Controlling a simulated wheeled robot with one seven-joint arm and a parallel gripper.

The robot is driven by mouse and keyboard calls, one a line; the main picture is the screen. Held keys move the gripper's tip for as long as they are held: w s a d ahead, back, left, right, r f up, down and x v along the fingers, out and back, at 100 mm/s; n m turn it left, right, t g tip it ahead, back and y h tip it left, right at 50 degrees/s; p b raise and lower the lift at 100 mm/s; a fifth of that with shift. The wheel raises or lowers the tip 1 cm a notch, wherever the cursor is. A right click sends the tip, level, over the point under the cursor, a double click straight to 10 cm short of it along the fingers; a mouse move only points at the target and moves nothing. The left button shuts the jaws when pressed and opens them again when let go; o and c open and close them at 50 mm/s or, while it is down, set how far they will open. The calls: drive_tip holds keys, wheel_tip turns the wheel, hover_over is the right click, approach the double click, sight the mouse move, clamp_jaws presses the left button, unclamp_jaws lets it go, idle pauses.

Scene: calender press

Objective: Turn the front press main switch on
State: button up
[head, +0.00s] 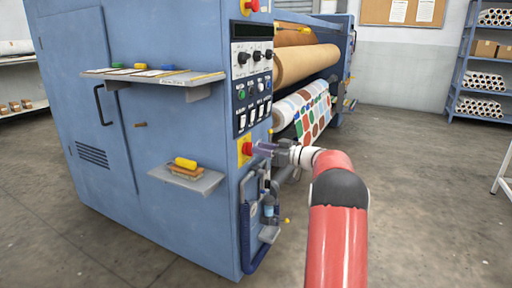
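The blue press (170,110) stands at the left and middle, its narrow control end facing right. A red knob on a yellow plate (246,148) sits low on that end, below the black control panel (250,90). A second red and yellow control (250,6) shows at the top edge. I cannot tell from labels which is the main switch, nor its position. My gripper (261,149) is level with the lower red knob, its fingertips close to the knob's right side. Whether they touch it, and how far apart the fingers are, is too small to tell.
A shelf with papers (155,78) and a lower shelf with a yellow-handled brush (187,178) jut from the press side. Hoses and bottles (262,210) hang below my gripper. Fabric rolls (305,64) lie behind it.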

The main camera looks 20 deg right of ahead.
drive_tip(key=shift+x, duration=1.3)
clamp_jaws()
drive_tip(key=shift+f, duration=0.1)
drive_tip(key=shift+w+d+f+m, duration=0.1)
drive_tip(key=shift+d+f+m, duration=0.1)
drive_tip(key=shift+m, duration=2.8)
drive_tip(key=shift+w+d+f+m, duration=0.15)
drive_tip(key=shift+m, duration=2.85)
drive_tip(key=shift+w+d+f+m, duration=0.1)
drive_tip(key=shift+d+f+m, duration=0.1)
drive_tip(key=shift+m, duration=2.8)
